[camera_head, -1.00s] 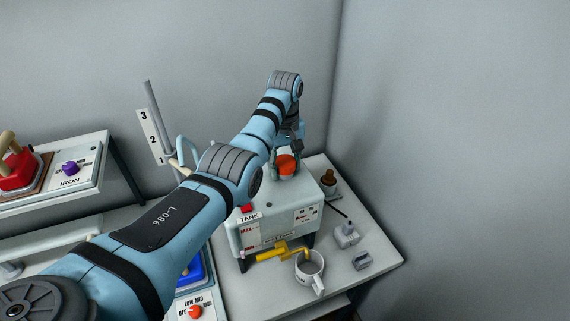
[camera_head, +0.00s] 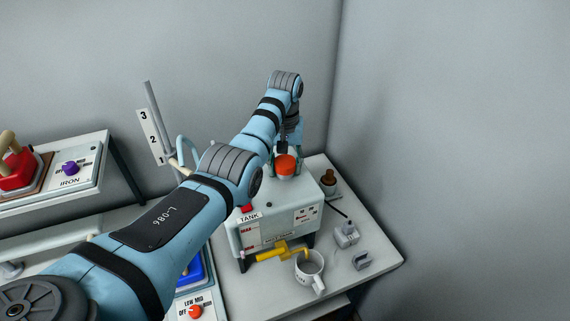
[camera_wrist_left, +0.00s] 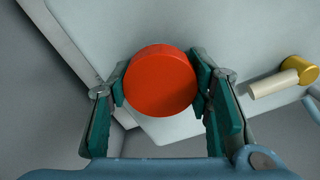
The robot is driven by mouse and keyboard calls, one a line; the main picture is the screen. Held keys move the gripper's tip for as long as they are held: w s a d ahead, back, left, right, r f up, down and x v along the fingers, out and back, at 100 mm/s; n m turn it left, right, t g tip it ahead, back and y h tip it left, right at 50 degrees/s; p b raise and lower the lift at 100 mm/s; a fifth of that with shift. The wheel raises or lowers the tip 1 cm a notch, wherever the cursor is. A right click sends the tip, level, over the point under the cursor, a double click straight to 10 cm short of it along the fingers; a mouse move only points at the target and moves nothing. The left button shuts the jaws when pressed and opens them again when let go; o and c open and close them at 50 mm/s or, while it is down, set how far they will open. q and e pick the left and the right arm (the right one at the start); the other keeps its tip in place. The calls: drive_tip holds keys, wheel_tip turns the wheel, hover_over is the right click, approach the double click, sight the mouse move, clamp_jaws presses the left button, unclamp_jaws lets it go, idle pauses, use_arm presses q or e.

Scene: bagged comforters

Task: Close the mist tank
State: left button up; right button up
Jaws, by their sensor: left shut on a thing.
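The mist tank (camera_head: 262,236) is a pale box labelled "TANK" on the white table. Its round red-orange cap (camera_head: 286,166) is at the top, and it also shows in the left wrist view (camera_wrist_left: 160,82). My left gripper (camera_wrist_left: 161,88) is shut on the cap, with a green-padded finger on each side of it. The gripper reaches down from above in the head view (camera_head: 285,160), partly hidden by my arm. Whether the cap is seated on the tank cannot be told. My right gripper is not in view.
A yellow tap (camera_head: 285,250) sticks out of the tank's front, over a white mug (camera_head: 309,269). Small grey parts (camera_head: 346,234) and a brown-topped bottle (camera_head: 328,182) stand at the right. A panel with a purple knob (camera_head: 71,168) is at the left.

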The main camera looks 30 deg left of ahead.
use_arm(q)
drive_tip(key=m, duration=0.4)
drive_tip(key=shift+m, duration=0.3)
drive_tip(key=m, duration=0.3)
drive_tip(key=shift+f, duration=0.1)
drive_tip(key=o, duration=1.3)
drive_tip(key=shift+m, duration=0.7)
drive_tip(key=shift+c, duration=0.2)
drive_tip(key=o, duration=0.4)
drive_tip(key=shift+c, duration=0.2)
drive_tip(key=o, duration=0.6)
drive_tip(key=shift+o, duration=0.2)
drive_tip(key=shift+r, duration=3.55)
